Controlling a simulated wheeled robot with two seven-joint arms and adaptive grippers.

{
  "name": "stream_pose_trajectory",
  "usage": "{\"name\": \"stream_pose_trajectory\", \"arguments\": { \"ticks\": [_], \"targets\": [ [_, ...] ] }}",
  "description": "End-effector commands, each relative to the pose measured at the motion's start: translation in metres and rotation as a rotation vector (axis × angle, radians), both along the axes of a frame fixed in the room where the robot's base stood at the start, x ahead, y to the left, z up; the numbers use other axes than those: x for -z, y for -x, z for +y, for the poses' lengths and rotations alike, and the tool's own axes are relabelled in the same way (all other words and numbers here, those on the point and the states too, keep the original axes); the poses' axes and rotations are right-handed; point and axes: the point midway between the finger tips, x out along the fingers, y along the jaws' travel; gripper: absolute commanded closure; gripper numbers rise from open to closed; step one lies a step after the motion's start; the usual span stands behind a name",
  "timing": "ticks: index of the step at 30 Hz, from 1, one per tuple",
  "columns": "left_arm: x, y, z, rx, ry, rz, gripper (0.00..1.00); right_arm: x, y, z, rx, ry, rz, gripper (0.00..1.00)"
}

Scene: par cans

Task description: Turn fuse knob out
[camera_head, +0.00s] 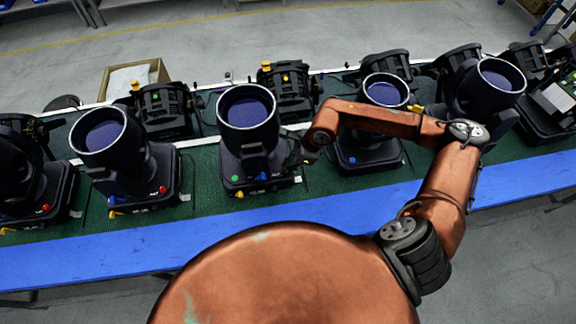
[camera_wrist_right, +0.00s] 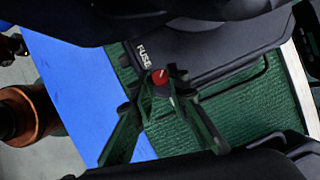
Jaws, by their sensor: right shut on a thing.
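The fuse knob (camera_wrist_right: 160,77) is a small red round knob with a pale mark, on the dark base of a par can beside the printed word FUSE in the right wrist view. My right gripper (camera_wrist_right: 161,88) is shut on the knob, with its two fingers on either side of it. In the head view my right gripper (camera_head: 306,152) is at the right side of the base of a black par can (camera_head: 252,165); this knob is hidden there. My left gripper is not in view.
Several more par cans, such as one at left (camera_head: 125,160) and one beyond my right forearm (camera_head: 370,150), stand in a row on the green mat (camera_head: 205,170). A blue strip (camera_head: 130,245) runs along the front edge. A cardboard box (camera_head: 135,75) stands behind.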

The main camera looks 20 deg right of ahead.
Motion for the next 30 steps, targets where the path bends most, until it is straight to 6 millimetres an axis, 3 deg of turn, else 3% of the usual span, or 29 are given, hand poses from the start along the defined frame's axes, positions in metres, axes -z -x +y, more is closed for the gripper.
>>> {"name": "stream_pose_trajectory", "arguments": {
  "ticks": [14, 20, 30],
  "targets": [
    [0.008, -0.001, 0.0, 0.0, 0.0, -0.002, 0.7, 0.001, 0.0, 0.001, 0.042, -0.001, -0.002, 1.0],
    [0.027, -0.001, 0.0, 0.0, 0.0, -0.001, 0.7, 0.004, 0.001, 0.001, 0.151, 0.001, -0.003, 1.0],
    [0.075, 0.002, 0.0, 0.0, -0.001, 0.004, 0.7, 0.006, 0.002, 0.004, 0.455, 0.0, -0.005, 1.0]
  ]
}}
